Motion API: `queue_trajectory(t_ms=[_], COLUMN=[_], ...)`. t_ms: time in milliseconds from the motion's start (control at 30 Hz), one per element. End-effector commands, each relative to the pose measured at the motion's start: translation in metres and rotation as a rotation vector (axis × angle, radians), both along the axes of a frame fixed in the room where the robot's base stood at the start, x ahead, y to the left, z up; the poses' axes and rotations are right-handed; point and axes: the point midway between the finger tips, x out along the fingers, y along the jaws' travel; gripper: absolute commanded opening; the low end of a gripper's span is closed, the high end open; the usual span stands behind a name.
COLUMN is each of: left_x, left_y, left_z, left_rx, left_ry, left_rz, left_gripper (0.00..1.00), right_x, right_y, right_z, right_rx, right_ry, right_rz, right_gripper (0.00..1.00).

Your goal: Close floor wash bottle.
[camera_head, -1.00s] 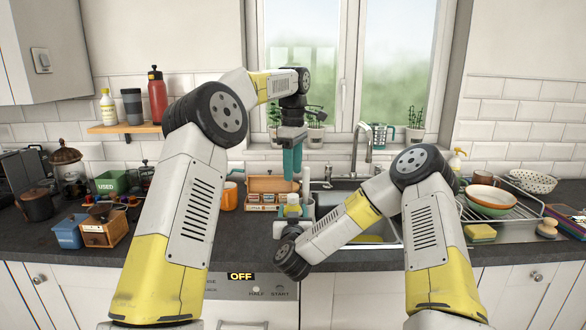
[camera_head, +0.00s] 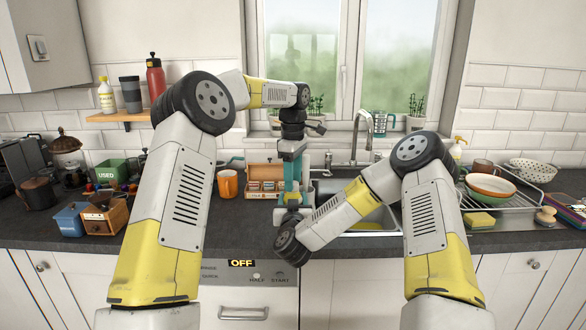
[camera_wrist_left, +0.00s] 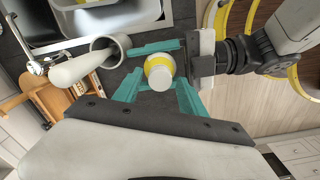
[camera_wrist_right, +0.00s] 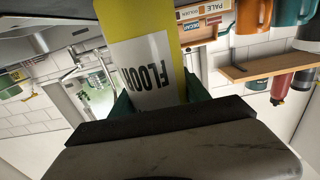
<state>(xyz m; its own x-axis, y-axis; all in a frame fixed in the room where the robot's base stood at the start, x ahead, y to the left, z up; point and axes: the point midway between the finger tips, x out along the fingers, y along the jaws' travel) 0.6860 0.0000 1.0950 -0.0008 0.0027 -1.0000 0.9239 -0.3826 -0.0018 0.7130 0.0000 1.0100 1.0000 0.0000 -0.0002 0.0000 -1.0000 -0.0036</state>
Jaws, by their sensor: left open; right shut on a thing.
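The floor wash bottle (camera_wrist_right: 148,65) is yellow with a white label reading "FLOO…" in the right wrist view. My right gripper (camera_wrist_right: 158,98) is shut on it, a teal finger on each side. The left wrist view shows the bottle from above, with a round white cap (camera_wrist_left: 159,76) at its top; I cannot tell how tightly it sits. My left gripper (camera_wrist_left: 160,92) is open, pointing down, with its teal fingers on either side of the cap. In the head view my left gripper (camera_head: 292,194) hangs above the front of the worktop, and the arms mostly hide the bottle.
The sink (camera_head: 372,222) lies to the right, below the tap (camera_head: 368,122). A grey cup (camera_wrist_left: 112,47) with a long white piece is close to my left gripper.

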Motion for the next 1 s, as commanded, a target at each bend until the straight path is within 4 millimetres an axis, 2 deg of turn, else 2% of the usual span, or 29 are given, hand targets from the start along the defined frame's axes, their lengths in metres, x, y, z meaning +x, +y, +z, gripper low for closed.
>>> queue_trajectory(t_ms=[367, 600, 633, 867, 1000], left_x=[0.0002, 0.0001, 0.0003, 0.0003, 0.0004], left_y=[0.0002, 0.0001, 0.0001, 0.0, 0.0002], left_z=[-0.006, -0.0059, -0.0059, -0.0057, -0.0058], left_rx=[-0.001, 0.0, 0.0, 0.0, 0.0], left_ry=[-0.001, -0.001, -0.001, -0.001, -0.001], left_rz=[0.0, 0.0, 0.0, -0.051, -0.27], left_gripper=[0.49, 0.04, 0.0, 0.0, 0.0], right_x=[0.0, 0.0, 0.0, 0.0, -0.0001], right_y=[0.0, 0.0001, 0.0001, 0.0001, 0.0001], right_z=[-0.0001, 0.0, -0.0001, -0.0001, -0.0001], right_rx=[0.0, 0.0, 0.0, 0.0, 0.0], right_ry=[0.0, 0.0, 0.0, 0.0, 0.0], right_rz=[0.0, 0.0, 0.0, 0.0, 0.0], right_gripper=[0.0, 0.0, 0.0, 0.0, 0.0])
